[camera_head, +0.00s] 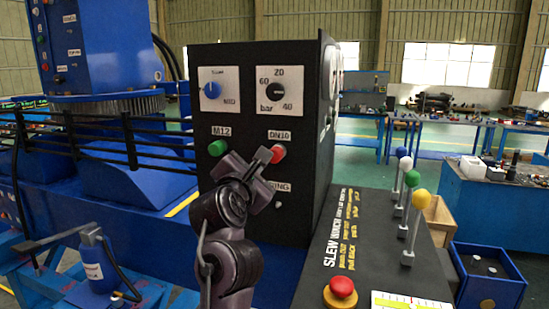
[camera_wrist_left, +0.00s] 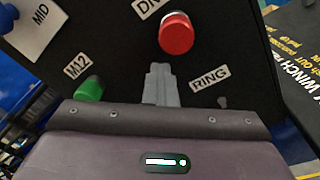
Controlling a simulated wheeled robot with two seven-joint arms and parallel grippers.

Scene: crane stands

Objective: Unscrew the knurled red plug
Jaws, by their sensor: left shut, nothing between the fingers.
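The red plug (camera_head: 279,153) sticks out of the black panel (camera_head: 300,130) under the DN10 label. In the left wrist view the red plug (camera_wrist_left: 176,33) shows its round front face, up and slightly right of the fingertips. My left gripper (camera_head: 263,156) is at the panel, just left of the plug and partly overlapping it in the head view. In the left wrist view the left gripper (camera_wrist_left: 159,70) has its fingers together, with nothing between them and apart from the plug in the picture. Knurling is too small to make out. My right gripper is not in view.
A green plug (camera_head: 217,147) sits left, under the M12 label. Two dials, one with a blue knob (camera_head: 212,90) and one black (camera_head: 276,90), are above. A sloped console (camera_head: 345,250) at right carries colored levers and a red button (camera_head: 341,288).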

